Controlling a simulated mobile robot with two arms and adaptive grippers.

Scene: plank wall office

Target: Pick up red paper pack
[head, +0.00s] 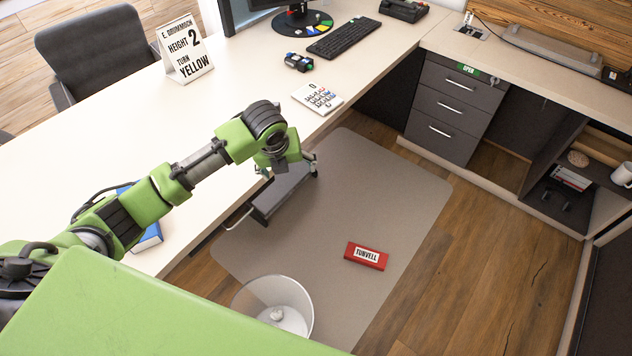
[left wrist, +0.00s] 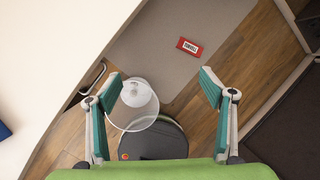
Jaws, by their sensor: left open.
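The red paper pack (head: 366,256) lies flat on the grey floor mat, with a white label reading "TUNVELL". It also shows in the left wrist view (left wrist: 189,47), above and ahead of the fingers. My left gripper (head: 290,172) hangs at the desk's inner edge, up and to the left of the pack in the head view. In the left wrist view its two teal-padded fingers (left wrist: 161,88) are wide apart with nothing held between them. The pack is well away from the fingers, on the floor below. My right gripper is in neither view.
A clear waste bin (head: 273,308) with crumpled white content stands near the pack. The white desk (head: 110,190) edge runs beside my left arm. A dark drawer cabinet (head: 455,108) and open shelves (head: 566,190) stand at the right. The mat (head: 385,190) around the pack is clear.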

